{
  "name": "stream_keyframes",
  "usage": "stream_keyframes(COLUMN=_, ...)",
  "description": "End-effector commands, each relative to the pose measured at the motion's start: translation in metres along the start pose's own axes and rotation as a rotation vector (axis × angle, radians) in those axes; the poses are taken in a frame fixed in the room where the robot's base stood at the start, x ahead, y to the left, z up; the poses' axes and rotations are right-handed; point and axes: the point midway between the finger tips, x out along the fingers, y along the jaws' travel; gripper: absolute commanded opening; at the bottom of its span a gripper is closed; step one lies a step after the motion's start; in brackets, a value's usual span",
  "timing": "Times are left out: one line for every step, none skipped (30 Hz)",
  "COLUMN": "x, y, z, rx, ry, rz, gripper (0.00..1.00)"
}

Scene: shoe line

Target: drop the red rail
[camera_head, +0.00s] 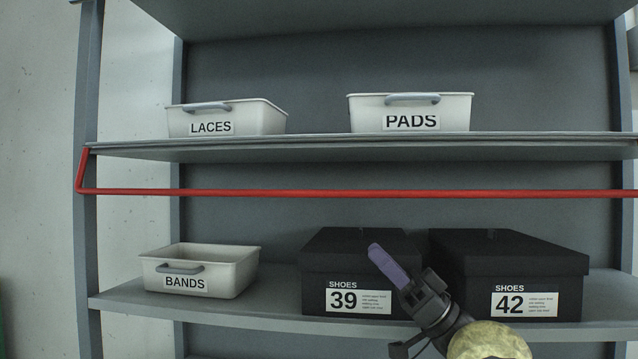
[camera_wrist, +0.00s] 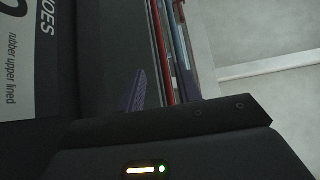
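The red rail (camera_head: 350,193) runs level across the shelf, just below the front edge of the upper board. At its left end it bends up to the board by the left post. A red strip (camera_wrist: 161,50), likely the same rail, shows in the wrist view. My gripper (camera_head: 378,250) is below the rail and apart from it, in front of the black shoe boxes. Its purple fingers point up and left, and I make out only one block. In the wrist view a purple finger (camera_wrist: 134,92) shows, with nothing clearly held. The gap between the fingers cannot be made out.
The upper board (camera_head: 300,149) bears the LACES bin (camera_head: 252,118) and the PADS bin (camera_head: 440,108). The lower board (camera_head: 240,316) bears the BANDS bin (camera_head: 225,275), the size 39 box (camera_head: 330,262) and the size 42 box (camera_head: 530,265). Space between rail and BANDS bin is clear.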

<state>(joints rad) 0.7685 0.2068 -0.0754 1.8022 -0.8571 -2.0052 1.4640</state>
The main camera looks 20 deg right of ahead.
Motion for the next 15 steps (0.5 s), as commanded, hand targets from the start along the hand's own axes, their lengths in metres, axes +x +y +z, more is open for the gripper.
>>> stream_keyframes(x=0.009, y=-0.001, z=-0.004, rx=0.003, ry=0.000, rz=0.000, gripper=0.34)
stream_keyframes(x=0.012, y=-0.001, z=-0.004, rx=0.003, ry=0.000, rz=0.000, gripper=0.34)
stream_keyframes(x=0.016, y=-0.001, z=-0.004, rx=0.004, ry=0.000, rz=-0.001, gripper=0.34)
stream_keyframes(x=0.019, y=0.000, z=-0.004, rx=0.003, ry=0.000, rz=0.000, gripper=0.34)
stream_keyframes(x=0.022, y=0.000, z=-0.004, rx=0.003, ry=0.000, rz=-0.001, gripper=0.34)
stream_keyframes(x=0.026, y=0.000, z=-0.004, rx=0.002, ry=0.000, rz=0.000, gripper=0.34)
stream_keyframes(x=0.028, y=0.000, z=-0.004, rx=0.003, ry=0.000, rz=0.000, gripper=0.34)
stream_keyframes(x=0.031, y=0.000, z=-0.003, rx=0.004, ry=0.000, rz=-0.001, gripper=0.34)
stream_keyframes(x=0.035, y=0.000, z=-0.003, rx=0.003, ry=0.000, rz=0.000, gripper=0.34)
stream_keyframes(x=0.038, y=0.000, z=-0.003, rx=0.003, ry=0.000, rz=0.000, gripper=0.34)
stream_keyframes(x=0.041, y=-0.001, z=-0.003, rx=0.003, ry=0.000, rz=0.000, gripper=0.34)
stream_keyframes(x=0.046, y=0.000, z=-0.004, rx=0.003, ry=0.000, rz=0.000, gripper=0.34)
stream_keyframes(x=0.049, y=0.000, z=-0.004, rx=0.003, ry=0.000, rz=0.000, gripper=0.34)
stream_keyframes(x=0.053, y=-0.001, z=-0.004, rx=0.003, ry=0.000, rz=-0.001, gripper=0.34)
stream_keyframes(x=0.058, y=-0.001, z=-0.004, rx=0.003, ry=0.000, rz=-0.001, gripper=0.34)
